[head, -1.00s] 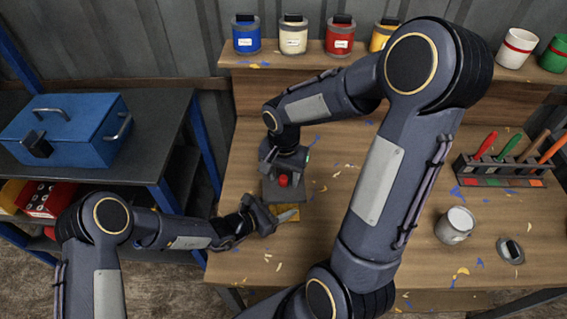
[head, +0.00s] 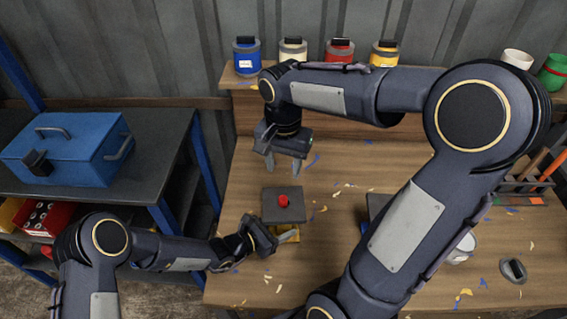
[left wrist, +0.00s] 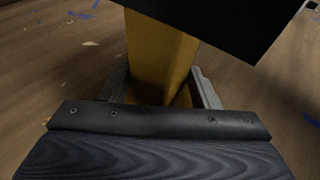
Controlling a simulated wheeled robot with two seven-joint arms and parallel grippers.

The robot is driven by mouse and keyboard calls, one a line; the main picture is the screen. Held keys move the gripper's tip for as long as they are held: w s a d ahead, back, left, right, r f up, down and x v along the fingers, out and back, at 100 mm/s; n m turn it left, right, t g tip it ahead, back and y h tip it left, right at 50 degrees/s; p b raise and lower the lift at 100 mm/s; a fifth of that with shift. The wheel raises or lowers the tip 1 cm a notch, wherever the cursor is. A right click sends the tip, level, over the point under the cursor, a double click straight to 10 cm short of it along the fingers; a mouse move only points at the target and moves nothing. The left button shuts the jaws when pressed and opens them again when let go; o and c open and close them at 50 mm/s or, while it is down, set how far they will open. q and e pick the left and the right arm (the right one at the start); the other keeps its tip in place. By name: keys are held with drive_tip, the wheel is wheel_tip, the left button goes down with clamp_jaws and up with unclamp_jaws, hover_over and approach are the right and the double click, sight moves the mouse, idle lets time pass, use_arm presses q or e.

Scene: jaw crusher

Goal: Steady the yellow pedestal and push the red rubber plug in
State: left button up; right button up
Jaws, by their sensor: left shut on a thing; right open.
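The yellow pedestal (head: 289,234) stands on the workbench, with a square dark plate (head: 270,215) on top. The red rubber plug (head: 284,201) shows at the middle of the plate; how deep it sits I cannot tell. My left gripper (head: 279,239) is shut on the pedestal below the plate. In the left wrist view the yellow post (left wrist: 158,55) stands between the fingers, under the dark plate's underside (left wrist: 225,22). My right gripper (head: 283,169) is open and empty, behind the plate and apart from the plug, fingers pointing down.
Paint pots, blue (head: 246,58), cream, red and yellow, line the back shelf. A tool rack (head: 520,188) and a pale can (head: 463,248) stand at right, partly behind my right arm. A blue toolbox (head: 68,150) sits on the left side shelf. Paint flakes dot the bench.

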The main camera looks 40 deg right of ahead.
use_arm(q)
drive_tip(key=o, duration=0.8)
drive_tip(key=shift+o, duration=0.2)
drive_tip(key=shift+a, duration=0.1)
drive_tip(key=v, duration=1.2)
drive_tip(key=shift+r, duration=0.1)
drive_tip(key=s+a+r+m+y, duration=0.1)
drive_tip(key=a+r+m+y, duration=0.1)
drive_tip(key=a+r+m, duration=1.3)
drive_tip(key=s+a+r+t+y, duration=0.2)
drive_tip(key=s+a+y, duration=0.1)
drive_tip(key=a, duration=0.5)
drive_tip(key=s+a+r+m+t+y, duration=0.1)
drive_tip(key=s+a+r+y, duration=0.1)
drive_tip(key=s+a, duration=0.3)
drive_tip(key=s+a+r+t+y, duration=0.2)
drive_tip(key=s+a+r+y, duration=0.1)
drive_tip(key=a, duration=0.7)
drive_tip(key=shift+s+a+t+y, duration=0.3)
drive_tip(key=shift+s+a+y, duration=0.1)
drive_tip(key=shift+s, duration=0.25)
use_arm(e)
drive_tip(key=s+a+n+t+y, duration=0.3)
drive_tip(key=s+a+n+t, duration=0.2)
drive_tip(key=s+a+n, duration=0.5)
drive_tip(key=s, duration=0.3)
drive_tip(key=shift+s+r+t+y, duration=0.15)
drive_tip(key=shift+r+t+y, duration=0.15)
drive_tip(key=shift+y, duration=0.1)
